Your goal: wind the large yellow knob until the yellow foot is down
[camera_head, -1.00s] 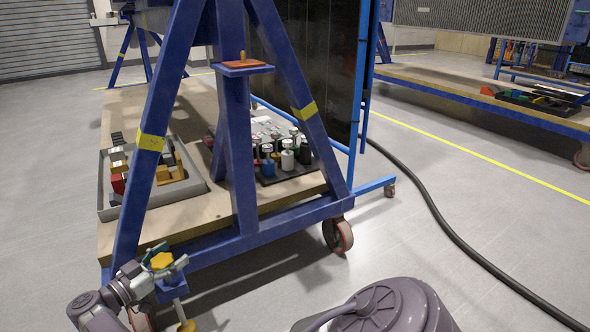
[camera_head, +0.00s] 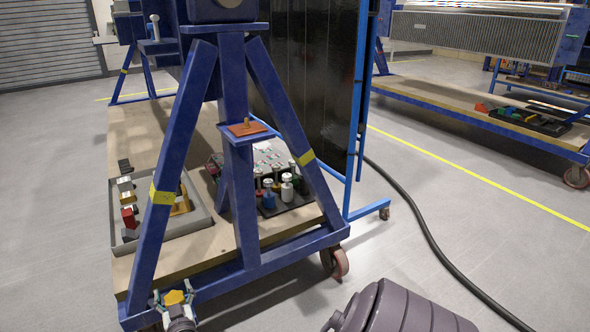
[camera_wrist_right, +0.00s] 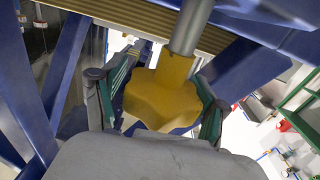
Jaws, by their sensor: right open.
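The large yellow knob (camera_head: 175,298) is at the bottom left of the head view, by the foot of the blue stand. My right gripper (camera_head: 173,297) is at the knob, with one finger on each side. In the right wrist view, the lobed knob (camera_wrist_right: 163,98) sits between the spread fingers of my right gripper (camera_wrist_right: 159,103); whether they touch it is unclear. The foot is not visible in the head view. My left gripper is out of view.
The blue stand (camera_head: 232,110) has slanted legs close around the knob. Its wooden shelf (camera_head: 225,243) holds a grey tray (camera_head: 205,219) of blocks and a dark tray of bottles. A black hose (camera_head: 425,220) lies on the floor to the right.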

